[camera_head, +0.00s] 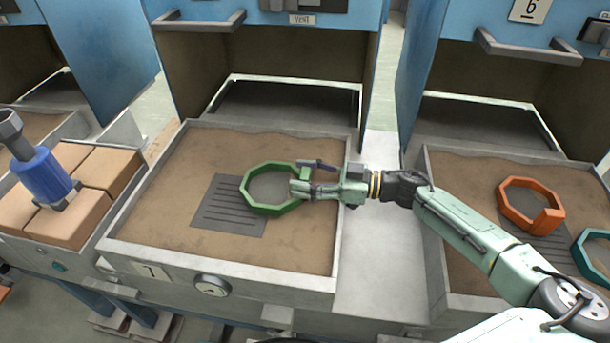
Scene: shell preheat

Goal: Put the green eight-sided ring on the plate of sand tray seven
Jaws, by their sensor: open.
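The green eight-sided ring (247,197) lies in the sand tray labelled 7 (150,270). It rests partly over the dark slotted plate (218,216) and reaches past the plate's right and upper edges onto the sand side. My gripper (302,177) is at the ring's right side, with its fingers apart around that part of the rim. The fingers hide a piece of the ring's right side. I cannot tell whether either finger touches the ring.
The tray on the right holds an orange ring (515,212) and a teal ring (580,255). On the left, a blue cylindrical tool (42,178) stands on tan blocks (105,170). Blue cabinets with open fronts stand behind the trays. The front of tray seven's sand is clear.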

